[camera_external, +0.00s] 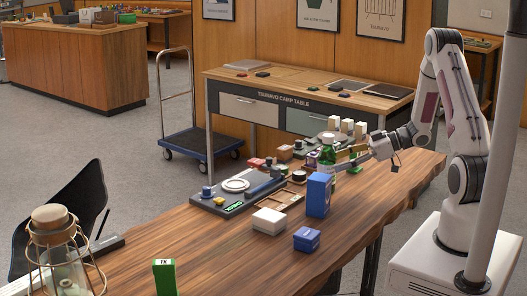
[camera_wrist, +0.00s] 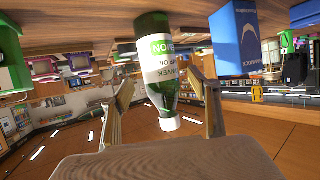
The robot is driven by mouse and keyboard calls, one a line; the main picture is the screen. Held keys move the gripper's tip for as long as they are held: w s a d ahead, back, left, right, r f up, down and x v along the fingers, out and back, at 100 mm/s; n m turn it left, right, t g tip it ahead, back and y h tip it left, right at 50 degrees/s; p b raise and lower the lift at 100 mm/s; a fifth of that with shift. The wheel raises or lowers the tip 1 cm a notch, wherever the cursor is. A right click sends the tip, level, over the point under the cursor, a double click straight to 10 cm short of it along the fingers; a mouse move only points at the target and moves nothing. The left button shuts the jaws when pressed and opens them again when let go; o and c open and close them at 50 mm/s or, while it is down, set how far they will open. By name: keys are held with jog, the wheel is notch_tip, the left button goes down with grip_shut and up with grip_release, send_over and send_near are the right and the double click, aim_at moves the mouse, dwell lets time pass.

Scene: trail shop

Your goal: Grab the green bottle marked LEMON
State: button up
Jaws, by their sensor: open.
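The green bottle (camera_external: 327,147) has a white cap and a white label and stands upright on the wooden table. In the wrist view, which is upside down, the bottle (camera_wrist: 161,92) shows label lettering that ends in "MON"; the rest is hard to read. My gripper (camera_external: 341,161) comes in from the right, level with the bottle. In the wrist view my gripper (camera_wrist: 160,82) is open, with one finger on each side of the bottle. Gaps show between the bottle and both fingers near the cap end.
A tall blue box (camera_external: 318,195) stands close in front of the bottle. A white box (camera_external: 269,221) and a small blue box (camera_external: 306,239) sit nearer the front. A dark tray (camera_external: 234,202) with small items lies left.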

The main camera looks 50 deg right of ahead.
aim_at(327, 167)
jog(key=shift+x, duration=2.6)
jog(key=shift+s+f, duration=0.1)
jog(key=shift+f, duration=0.05)
jog(key=c, duration=1.4)
